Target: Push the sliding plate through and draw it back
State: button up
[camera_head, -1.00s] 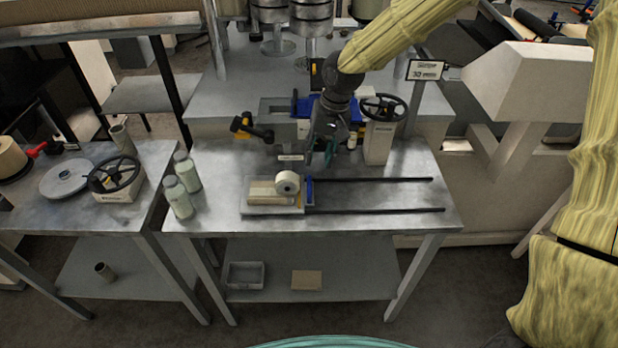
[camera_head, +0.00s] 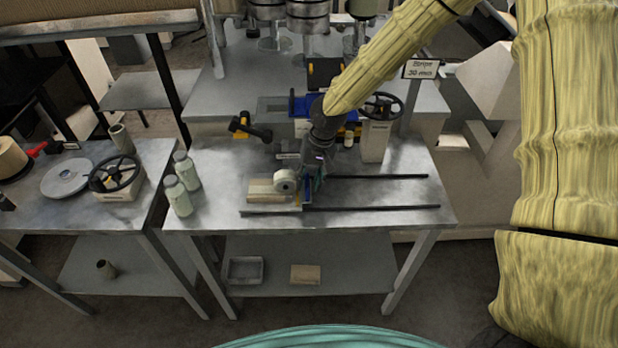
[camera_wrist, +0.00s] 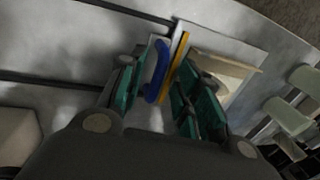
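The sliding plate (camera_head: 256,208) sits at the left end of two dark rails on the workbench. It carries a tan block (camera_head: 262,190) and a pale roll (camera_head: 285,181). At its right end are a blue upright handle (camera_wrist: 157,72) and a yellow strip (camera_wrist: 180,50), plainest in the wrist view. My gripper (camera_head: 312,180) is low over this right end and partly hides it. In the wrist view my gripper (camera_wrist: 155,85) has its green-padded fingers apart, one on each side of the blue handle. I cannot tell whether either finger touches it.
The rails (camera_head: 385,208) run clear to the right. Two pale bottles (camera_head: 178,196) stand at the bench's left edge. Behind are a black handwheel (camera_head: 382,107), a blue fixture (camera_head: 300,106) and a black-and-yellow clamp (camera_head: 247,127). A sign (camera_head: 421,69) stands at back right.

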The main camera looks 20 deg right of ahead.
jog(key=shift+f, duration=0.25)
grip_shut()
jog(key=shift+a, duration=0.15)
